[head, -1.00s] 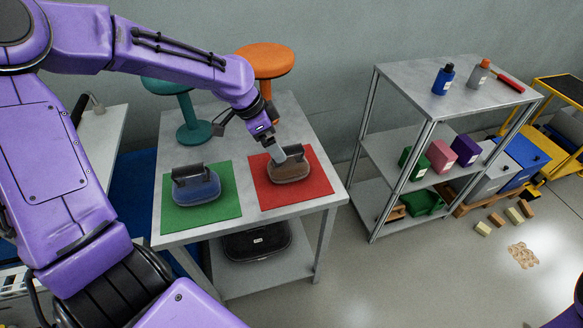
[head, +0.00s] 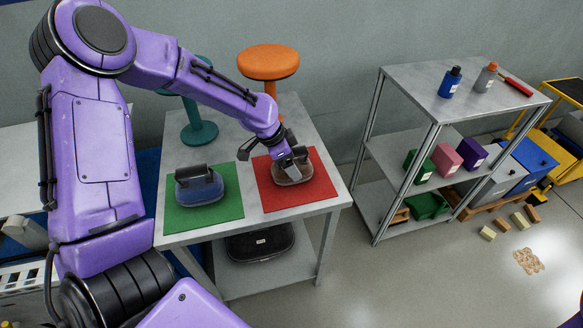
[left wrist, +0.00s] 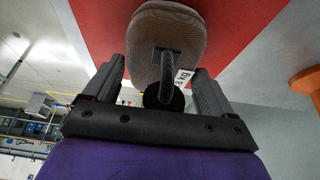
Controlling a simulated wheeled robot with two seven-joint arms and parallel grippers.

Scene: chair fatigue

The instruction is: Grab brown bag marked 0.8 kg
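The brown bag (head: 291,174) lies on the red mat (head: 322,191) on the right part of the metal table. In the left wrist view the brown bag (left wrist: 160,28) shows its ribbed fabric, a dark strap handle (left wrist: 170,68) and a white label too blurred to read fully. My left gripper (head: 287,157) is over the bag in the head view. In the left wrist view my left gripper (left wrist: 160,68) is open, with its two fingers apart on either side of the handle. I cannot tell whether either finger touches it. My right gripper is out of view.
A blue bag (head: 200,190) lies on the green mat (head: 230,206) to the left. A black bag (head: 260,242) is on the lower table shelf. An orange stool (head: 268,63) and a teal stool (head: 199,131) stand behind. A metal shelf unit (head: 420,78) stands to the right.

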